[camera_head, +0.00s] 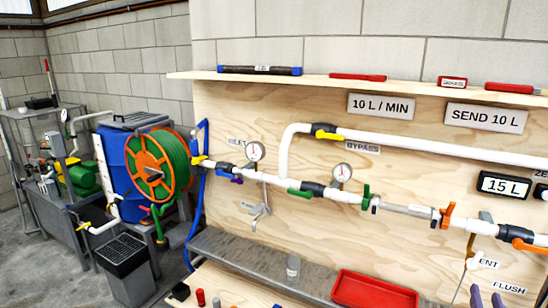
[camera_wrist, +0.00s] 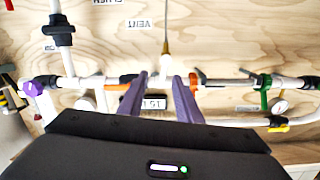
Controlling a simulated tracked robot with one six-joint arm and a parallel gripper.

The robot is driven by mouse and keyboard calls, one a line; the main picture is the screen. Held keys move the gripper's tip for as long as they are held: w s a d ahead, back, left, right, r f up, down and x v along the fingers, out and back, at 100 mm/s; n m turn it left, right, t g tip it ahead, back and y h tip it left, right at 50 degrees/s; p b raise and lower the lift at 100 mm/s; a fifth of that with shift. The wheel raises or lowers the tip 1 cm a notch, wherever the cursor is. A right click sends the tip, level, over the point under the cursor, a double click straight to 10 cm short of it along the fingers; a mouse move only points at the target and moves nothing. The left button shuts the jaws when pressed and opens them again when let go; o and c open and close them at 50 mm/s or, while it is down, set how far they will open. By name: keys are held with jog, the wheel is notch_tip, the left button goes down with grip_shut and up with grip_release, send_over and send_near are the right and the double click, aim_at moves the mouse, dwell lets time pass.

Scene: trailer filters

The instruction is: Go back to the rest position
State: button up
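My gripper (camera_wrist: 161,76) shows in the wrist view with its two purple-grey fingers apart. Nothing is held between them. Its fingers face the plywood panel with the white pipe run, and the wrist picture shows the labels upside down. The rest of my arm is outside the head view.
A white pipe run (camera_head: 345,194) with coloured valves and gauges crosses the panel (camera_head: 230,110). A shelf (camera_head: 400,86) holds tools above. A red tray (camera_head: 374,290) lies on the bench below. A hose reel (camera_head: 152,166) and blue tank stand left. Grey floor shows far left.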

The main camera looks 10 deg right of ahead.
jog(key=s+f+g+y, duration=0.2)
jog(key=s+f+g, duration=0.3)
jog(key=f, duration=0.4)
jog(key=a+f+g+y, duration=0.2)
jog(key=a+g+y, duration=0.1)
jog(key=a, duration=0.3)
jog(key=a+r+n+y, duration=0.2)
jog(key=a+r, duration=0.4)
jog(key=a, duration=0.6)
jog(key=w+a+r+n+y, duration=0.1)
jog(key=a+r+n, duration=0.3)
jog(key=a, duration=0.9)
jog(key=a+r+n+y, duration=0.3)
jog(key=a+r, duration=0.5)
jog(key=a, duration=0.5)
jog(key=shift+w+n+t, duration=0.15)
jog(key=shift+n+t, duration=0.15)
jog(key=shift+n, duration=0.1)
jog(key=shift+d, duration=0.1)
